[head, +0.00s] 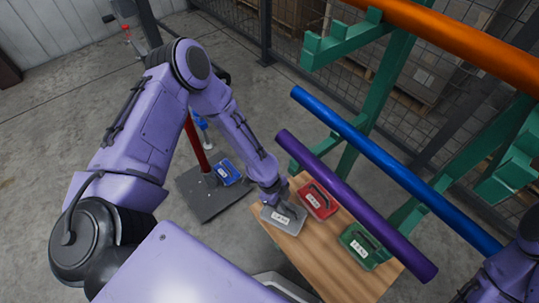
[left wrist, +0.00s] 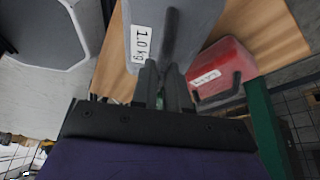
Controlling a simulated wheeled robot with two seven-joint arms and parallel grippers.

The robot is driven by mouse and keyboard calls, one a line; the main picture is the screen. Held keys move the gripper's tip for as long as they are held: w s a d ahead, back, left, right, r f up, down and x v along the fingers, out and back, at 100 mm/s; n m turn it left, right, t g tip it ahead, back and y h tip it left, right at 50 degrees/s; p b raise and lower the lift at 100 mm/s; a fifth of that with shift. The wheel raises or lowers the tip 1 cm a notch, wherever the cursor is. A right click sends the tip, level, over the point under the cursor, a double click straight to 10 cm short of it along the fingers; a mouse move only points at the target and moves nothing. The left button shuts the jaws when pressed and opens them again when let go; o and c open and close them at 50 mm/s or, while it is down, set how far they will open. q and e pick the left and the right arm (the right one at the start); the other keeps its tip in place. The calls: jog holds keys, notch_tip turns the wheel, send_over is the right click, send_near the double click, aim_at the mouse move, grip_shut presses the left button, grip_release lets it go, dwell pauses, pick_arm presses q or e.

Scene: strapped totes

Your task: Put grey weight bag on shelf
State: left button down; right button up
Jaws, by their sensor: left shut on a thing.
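My left gripper (head: 281,204) is shut on the bag's dark handle. In the left wrist view the gripper (left wrist: 163,85) closes on the handle, and the grey bag (left wrist: 200,20) shows a label reading 1.0 kg. My right arm shows only at the lower right edge of the head view; its gripper is out of view.
A red bag (head: 317,200) and a green bag (head: 362,247) sit on the wood. A blue bag (head: 227,172) lies on a dark base plate (head: 205,203).

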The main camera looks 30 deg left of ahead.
aim_at(290, 210)
pick_arm(q)
jog(key=shift+w+d+f, duration=0.1)
jog(key=shift+d+f, duration=0.55)
jog(key=shift+d, duration=0.3)
jog(key=shift+w+d+f, duration=0.1)
jog(key=shift+d+f, duration=0.5)
jog(key=shift+d, duration=0.35)
jog(key=shift+f+b, duration=0.25)
jog(key=shift+b, duration=0.15)
jog(key=c, duration=1.1)
grip_release()
jog(key=shift+s, duration=0.1)
jog(key=shift+r, duration=0.1)
